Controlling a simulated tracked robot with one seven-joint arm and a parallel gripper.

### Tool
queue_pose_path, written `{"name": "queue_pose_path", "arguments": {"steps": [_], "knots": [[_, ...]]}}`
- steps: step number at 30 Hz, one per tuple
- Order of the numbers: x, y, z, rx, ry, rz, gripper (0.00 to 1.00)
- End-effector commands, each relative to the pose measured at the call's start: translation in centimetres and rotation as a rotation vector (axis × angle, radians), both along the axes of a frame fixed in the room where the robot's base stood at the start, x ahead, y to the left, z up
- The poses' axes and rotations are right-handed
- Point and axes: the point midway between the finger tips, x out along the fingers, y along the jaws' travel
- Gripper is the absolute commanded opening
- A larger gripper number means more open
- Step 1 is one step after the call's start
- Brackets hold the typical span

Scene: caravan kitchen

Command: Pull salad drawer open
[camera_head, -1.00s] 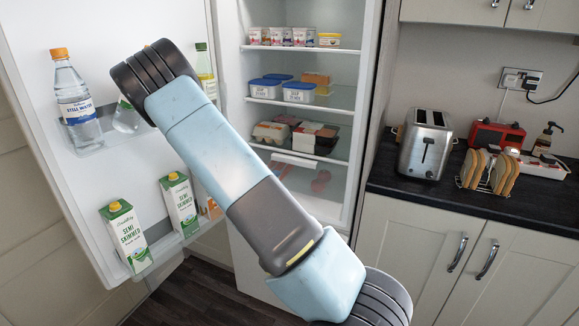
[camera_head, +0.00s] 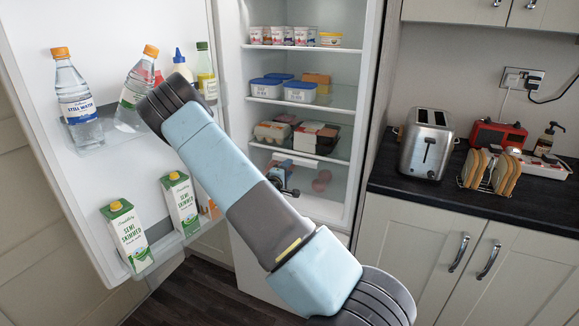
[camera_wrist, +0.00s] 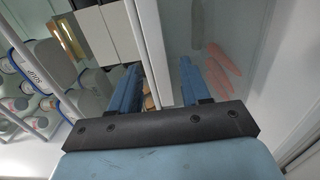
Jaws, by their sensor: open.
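The salad drawer (camera_head: 332,193) is at the bottom of the open fridge, below the lowest shelf, with reddish contents showing through it. In the wrist view its see-through surface (camera_wrist: 240,30) shows orange carrots and a green vegetable. My gripper (camera_head: 285,183) is at the drawer's left part, partly hidden by my arm. In the wrist view my gripper's two blue fingers (camera_wrist: 157,85) are apart. A pale strip (camera_wrist: 152,40) runs between them; I cannot tell whether they touch it. The drawer looks shut.
The open fridge door (camera_head: 60,180) at left holds bottles (camera_head: 78,100) and milk cartons (camera_head: 125,235), close to my arm. A counter (camera_head: 400,180) with a toaster (camera_head: 427,142) is at right.

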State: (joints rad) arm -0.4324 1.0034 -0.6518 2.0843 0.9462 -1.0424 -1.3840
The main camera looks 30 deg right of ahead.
Motion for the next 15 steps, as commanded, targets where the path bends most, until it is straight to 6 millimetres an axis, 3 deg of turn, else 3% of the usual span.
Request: {"name": "queue_pose_path", "arguments": {"steps": [6, 15], "knots": [[2.0, -2.6, 0.0, 0.001, 0.000, -0.001, 0.47], [3.0, -3.8, 0.0, 0.001, 0.000, 0.000, 0.47]]}}
